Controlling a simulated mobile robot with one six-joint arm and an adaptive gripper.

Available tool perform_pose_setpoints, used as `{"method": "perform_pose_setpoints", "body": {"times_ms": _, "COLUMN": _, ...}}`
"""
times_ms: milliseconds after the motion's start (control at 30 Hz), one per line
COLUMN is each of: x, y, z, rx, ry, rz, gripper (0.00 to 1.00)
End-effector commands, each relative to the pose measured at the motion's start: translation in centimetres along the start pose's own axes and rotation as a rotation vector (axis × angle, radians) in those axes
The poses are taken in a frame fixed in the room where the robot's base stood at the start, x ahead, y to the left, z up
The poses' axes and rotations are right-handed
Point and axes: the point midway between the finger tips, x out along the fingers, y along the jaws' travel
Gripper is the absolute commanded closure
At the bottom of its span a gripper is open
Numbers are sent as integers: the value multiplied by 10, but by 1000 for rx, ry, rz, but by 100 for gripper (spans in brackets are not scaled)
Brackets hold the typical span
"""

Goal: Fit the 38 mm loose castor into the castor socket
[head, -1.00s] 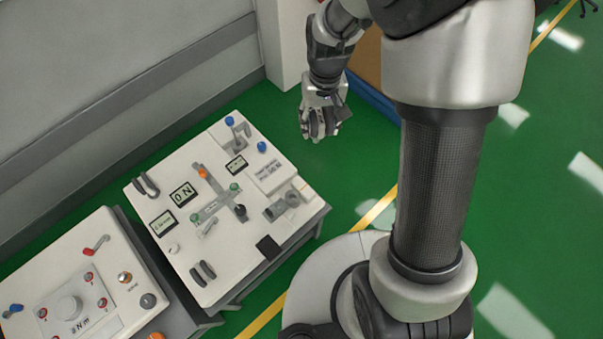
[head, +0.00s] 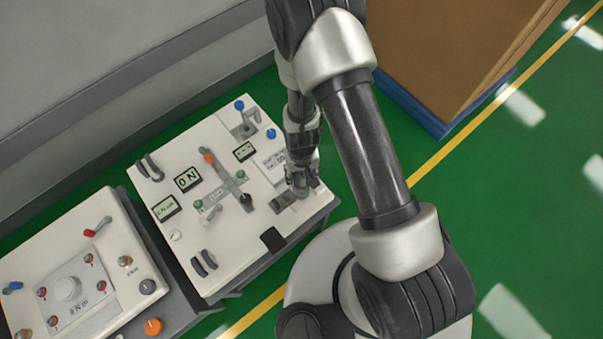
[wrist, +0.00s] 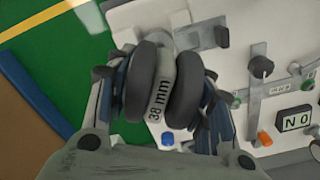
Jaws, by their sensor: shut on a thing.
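The loose castor (wrist: 160,85) has two dark wheels and a grey middle band marked "38 mm". My gripper (wrist: 166,72) is shut on it in the wrist view, one finger on each side. In the head view my gripper (head: 301,182) is over the right-hand corner of the white cart top, and I cannot make out the castor there. A grey fitting (head: 284,202) lies just below and left of the gripper; it looks like the castor socket.
The cart top (head: 222,150) carries a "0 N" display (head: 187,179), a slotted grey bar with knobs, and blue knobs at the back. A second cart (head: 30,265) with dials stands to the left. A brown box (head: 450,55) stands behind on the right. Green floor is clear at right.

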Motion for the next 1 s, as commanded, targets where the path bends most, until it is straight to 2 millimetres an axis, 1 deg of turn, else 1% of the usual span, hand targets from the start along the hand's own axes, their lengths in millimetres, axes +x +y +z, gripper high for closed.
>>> {"method": "perform_pose_setpoints", "body": {"times_ms": 167, "x": -1, "y": 0, "z": 0, "rx": 0, "ry": 0, "rz": 0, "gripper": 76}}
{"method": "perform_pose_setpoints", "body": {"times_ms": 333, "x": 6, "y": 0, "z": 0, "rx": 0, "ry": 1, "rz": 0, "gripper": 76}}
{"method": "perform_pose_setpoints", "body": {"times_ms": 1000, "x": 45, "y": 0, "z": 0, "rx": 0, "ry": 0, "rz": 0, "gripper": 76}}
